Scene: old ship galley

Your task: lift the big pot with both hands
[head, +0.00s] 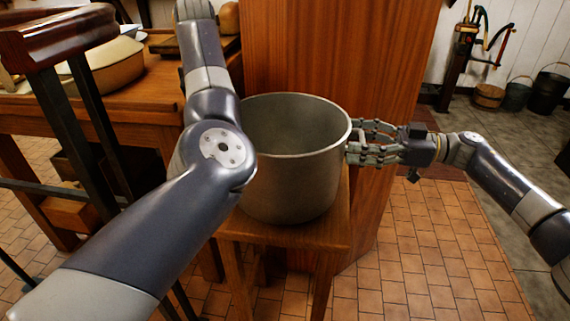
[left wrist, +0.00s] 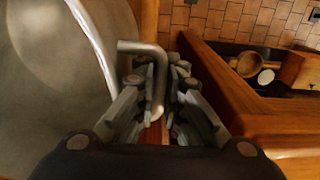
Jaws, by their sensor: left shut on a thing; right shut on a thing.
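The big pot (head: 292,180) is a grey metal pot, open at the top and empty as far as I see. It is upright at the small wooden stool (head: 335,235); I cannot tell whether its base touches the seat. My right gripper (head: 356,142) is shut at the pot's right side, below the rim; the handle there is hidden by the fingers. In the head view my left arm hides the pot's left side and my left gripper. In the left wrist view my left gripper (left wrist: 160,105) is shut on the bent metal handle (left wrist: 150,50) beside the pot's wall (left wrist: 60,70).
A wooden table (head: 150,95) with a large bowl (head: 108,68) stands at the left. A tall wooden panel (head: 335,50) rises right behind the pot. Buckets (head: 550,92) stand far right by the wall. The tiled floor (head: 430,260) at front right is clear.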

